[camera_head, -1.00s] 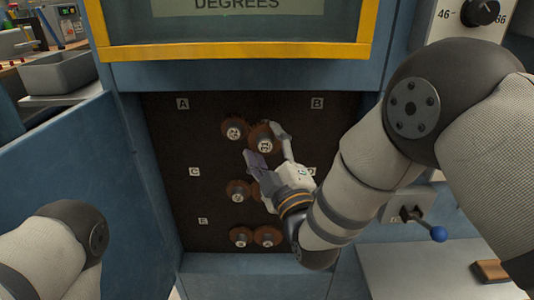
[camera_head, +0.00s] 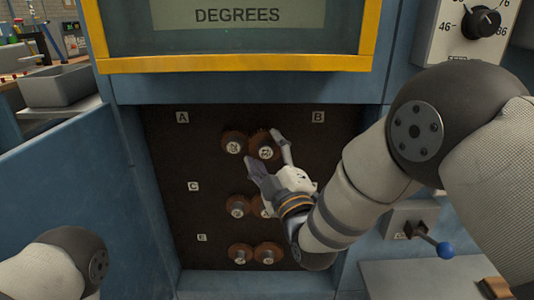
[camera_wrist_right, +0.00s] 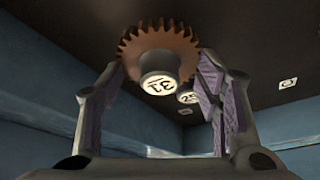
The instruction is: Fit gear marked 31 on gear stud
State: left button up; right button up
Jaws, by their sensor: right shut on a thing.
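The brown toothed gear marked 31 (camera_head: 265,147) is at the upper pair on the dark panel, close beside another gear (camera_head: 234,142). In the right wrist view gear 31 (camera_wrist_right: 158,50) faces me, its pale hub showing 31. My right gripper (camera_head: 268,152) is shut on gear 31, one finger on each side; its fingers also frame the gear in the wrist view (camera_wrist_right: 162,68). The stud behind gear 31 is hidden, and I cannot tell whether the gear is on it. My left gripper is out of view; only part of its arm shows at lower left.
Lower gears stand in a middle pair (camera_head: 238,206), partly behind my right gripper, and a bottom pair (camera_head: 240,254). A hub marked 25 (camera_wrist_right: 188,97) shows behind gear 31. A yellow frame (camera_head: 235,63) is above the recess; a blue door (camera_head: 65,160) is at left.

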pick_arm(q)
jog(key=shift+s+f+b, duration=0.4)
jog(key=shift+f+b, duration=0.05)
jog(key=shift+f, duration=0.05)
pick_arm(e)
jog(key=shift+w, duration=1.15)
jog(key=o, duration=1.3)
jog(key=shift+o, duration=0.2)
jog(key=shift+s, duration=0.1)
